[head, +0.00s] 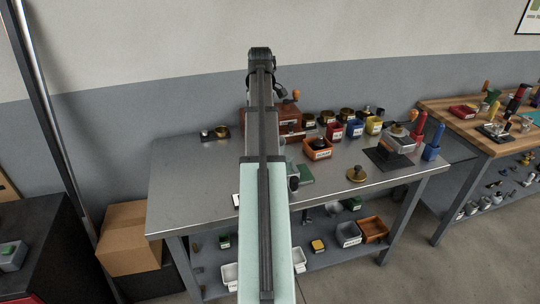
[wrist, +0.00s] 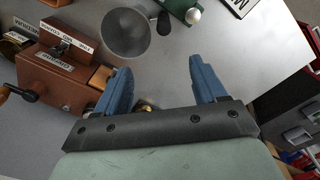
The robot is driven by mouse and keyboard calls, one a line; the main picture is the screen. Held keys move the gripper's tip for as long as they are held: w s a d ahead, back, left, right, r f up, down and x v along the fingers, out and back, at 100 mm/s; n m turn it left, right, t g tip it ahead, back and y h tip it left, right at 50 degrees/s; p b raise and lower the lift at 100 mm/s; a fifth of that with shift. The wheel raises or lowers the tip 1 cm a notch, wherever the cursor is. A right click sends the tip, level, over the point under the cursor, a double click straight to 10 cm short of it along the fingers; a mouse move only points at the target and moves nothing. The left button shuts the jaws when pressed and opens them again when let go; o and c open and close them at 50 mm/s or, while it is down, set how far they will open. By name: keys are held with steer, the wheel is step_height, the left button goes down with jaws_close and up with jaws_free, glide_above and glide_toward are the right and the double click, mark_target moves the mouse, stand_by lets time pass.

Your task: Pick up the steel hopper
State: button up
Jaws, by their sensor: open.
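The steel hopper (wrist: 128,38) appears to be the round grey metal cone on the bench in the wrist view, with a black knob beside its upper right. In the head view my arm covers most of that spot, so I cannot make it out clearly there. My gripper (wrist: 160,66) shows two blue fingers, spread apart with nothing between them. The hopper lies beyond the fingertips, a little to the left, and is not between them.
A brown wooden box (wrist: 60,76) with a crank sits close left of my fingers. A green item (wrist: 182,9) lies beyond the hopper. An orange bin (head: 318,154) and several coloured bins stand on the steel bench (head: 190,185). Bare bench lies right of the hopper.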

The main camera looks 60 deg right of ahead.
steer(key=f, duration=0.2)
steer(key=s+f, duration=0.1)
steer(key=f, duration=0.5)
steer(key=shift+s, duration=0.15)
steer(key=shift+s+f, duration=0.2)
steer(key=shift+f, duration=2.5)
steer(key=shift+c, duration=0.5)
steer(key=shift+a, duration=0.1)
steer(key=c, duration=1)
steer(key=shift+r, duration=0.1)
steer(key=shift+c, duration=0.2)
